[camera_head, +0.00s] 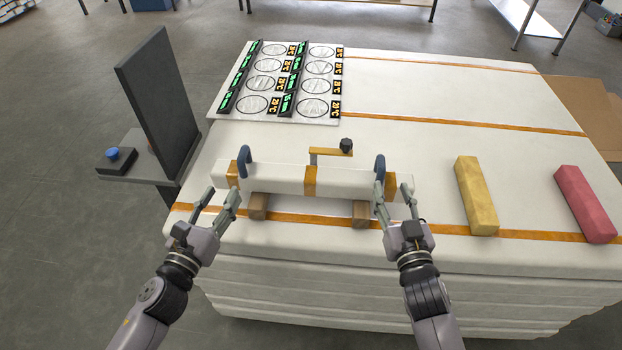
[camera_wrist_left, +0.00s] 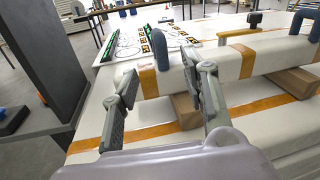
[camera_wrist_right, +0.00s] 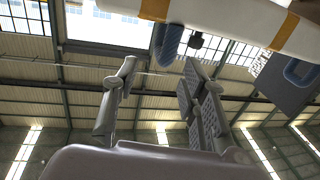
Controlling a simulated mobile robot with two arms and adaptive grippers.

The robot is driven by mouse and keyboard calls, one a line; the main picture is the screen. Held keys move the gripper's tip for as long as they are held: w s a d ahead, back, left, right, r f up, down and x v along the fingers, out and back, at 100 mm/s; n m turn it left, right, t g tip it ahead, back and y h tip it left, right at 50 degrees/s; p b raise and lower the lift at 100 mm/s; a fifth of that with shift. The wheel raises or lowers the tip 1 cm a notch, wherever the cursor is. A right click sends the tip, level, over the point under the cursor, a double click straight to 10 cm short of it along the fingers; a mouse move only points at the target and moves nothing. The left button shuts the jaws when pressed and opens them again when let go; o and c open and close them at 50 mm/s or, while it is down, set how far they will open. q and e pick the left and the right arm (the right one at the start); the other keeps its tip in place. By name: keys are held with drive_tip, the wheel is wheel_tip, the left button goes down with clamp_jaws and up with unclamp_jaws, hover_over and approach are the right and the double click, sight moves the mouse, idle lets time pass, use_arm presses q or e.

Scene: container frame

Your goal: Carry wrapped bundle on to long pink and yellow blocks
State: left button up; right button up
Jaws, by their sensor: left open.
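The wrapped bundle (camera_head: 270,179) is a long white bar with orange bands and two blue handles, the left handle (camera_head: 245,160) and the right handle (camera_head: 380,167). It rests on two brown wooden blocks, left (camera_head: 258,207) and right (camera_head: 360,213). My left gripper (camera_head: 217,200) is open and empty at the bundle's left end, fingers apart in the left wrist view (camera_wrist_left: 167,85). My right gripper (camera_head: 396,192) is open at the right end near the right handle; its spread fingers look empty in the right wrist view (camera_wrist_right: 159,72). A long yellow block (camera_head: 477,195) and pink block (camera_head: 586,204) lie to the right.
A clamp with a black knob (camera_head: 346,146) stands behind the bundle. A panel with circles and labels (camera_head: 285,82) lies at the back left. A dark upright plate (camera_head: 160,105) and a blue button box (camera_head: 114,158) stand left. The white stack's back right is clear.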

sight(239, 164)
use_arm(q)
drive_tip(key=x, duration=1.1)
use_arm(e)
drive_tip(key=w, duration=1.1)
drive_tip(key=shift+a, duration=0.3)
use_arm(q)
drive_tip(key=shift+c, duration=0.3)
use_arm(e)
drive_tip(key=shift+c, duration=0.5)
use_arm(q)
clamp_jaws()
use_arm(e)
clamp_jaws()
drive_tip(key=shift+f, duration=0.1)
use_arm(q)
drive_tip(key=shift+w+r, duration=0.1)
drive_tip(key=shift+r, duration=0.15)
use_arm(e)
drive_tip(key=shift+w+r, duration=0.1)
drive_tip(key=shift+r, duration=0.25)
